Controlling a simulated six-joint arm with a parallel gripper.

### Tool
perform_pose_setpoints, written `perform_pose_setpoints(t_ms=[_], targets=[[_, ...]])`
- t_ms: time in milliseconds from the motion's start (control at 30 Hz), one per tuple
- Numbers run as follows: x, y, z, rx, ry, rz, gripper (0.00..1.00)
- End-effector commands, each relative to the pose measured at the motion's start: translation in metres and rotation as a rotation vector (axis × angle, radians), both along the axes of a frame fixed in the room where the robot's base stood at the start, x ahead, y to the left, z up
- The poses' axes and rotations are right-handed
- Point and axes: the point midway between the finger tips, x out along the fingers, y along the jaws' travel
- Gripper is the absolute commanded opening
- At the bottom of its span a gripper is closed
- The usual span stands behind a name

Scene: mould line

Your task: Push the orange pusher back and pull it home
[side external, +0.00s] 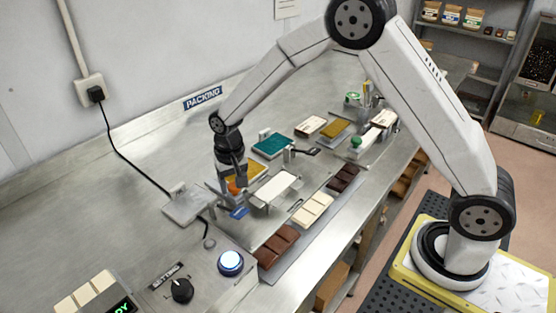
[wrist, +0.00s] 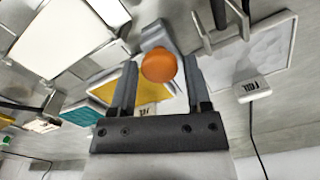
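The orange pusher knob (wrist: 159,67) is round and sits on a grey bracket (wrist: 155,36) in the wrist view. My gripper (wrist: 159,72) is open, with one finger on each side of the knob and a visible gap to each. In the side view the knob (side external: 234,187) shows as a small orange patch just under my gripper (side external: 233,181), partly hidden by the fingers. A bright white plate (side external: 275,187) lies beside the pusher, to its right in the side view; it is at the upper left in the wrist view (wrist: 68,38).
A tray (side external: 290,254) with brown and cream chocolate bars lies in front. A flat pale plate (side external: 188,207) with a black cord is at the left. Teal (side external: 272,145) and yellow (side external: 336,129) blocks stand behind. A control panel with a lit blue button (side external: 230,262) is nearer the camera.

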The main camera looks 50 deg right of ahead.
Motion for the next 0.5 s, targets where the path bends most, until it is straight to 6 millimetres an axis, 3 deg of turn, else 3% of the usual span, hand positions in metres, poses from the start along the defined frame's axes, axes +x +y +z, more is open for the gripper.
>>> perform_pose_setpoints(t_ms=[33,167,500], targets=[[0.0,0.0,0.0001,0.0,0.0,0.0,0.43],[0.0,0.0001,0.0002,0.0,0.0,0.0,0.02],[0.0019,0.0004,0.0004,0.001,0.0,0.0,0.0]])
